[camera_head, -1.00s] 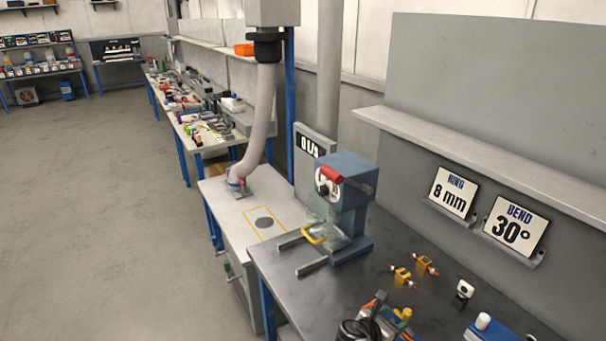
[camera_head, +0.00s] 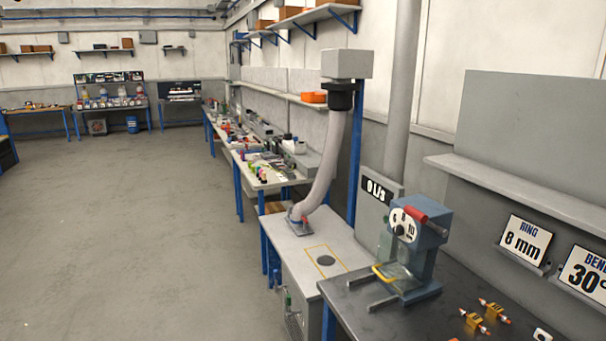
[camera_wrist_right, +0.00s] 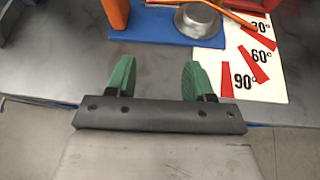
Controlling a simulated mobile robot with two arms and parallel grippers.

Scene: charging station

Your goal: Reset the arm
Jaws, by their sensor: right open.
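My right gripper (camera_wrist_right: 157,80) shows in the right wrist view, with its two green fingers wide apart and nothing between them. It is over the front edge of a grey metal table (camera_wrist_right: 50,65). Beyond the fingers lies a blue plate (camera_wrist_right: 150,25) with a round metal part (camera_wrist_right: 197,20) on it. Neither of my arms shows in the head view, and the left gripper is out of sight.
A white sheet (camera_wrist_right: 262,80) marked 30°, 60° and 90° lies right of the blue plate. In the head view a blue machine (camera_head: 415,240) with a dial stands on the dark bench (camera_head: 365,320). A grey hose (camera_head: 325,165) hangs over the white bench (camera_head: 290,250). The floor (camera_head: 130,230) at left is clear.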

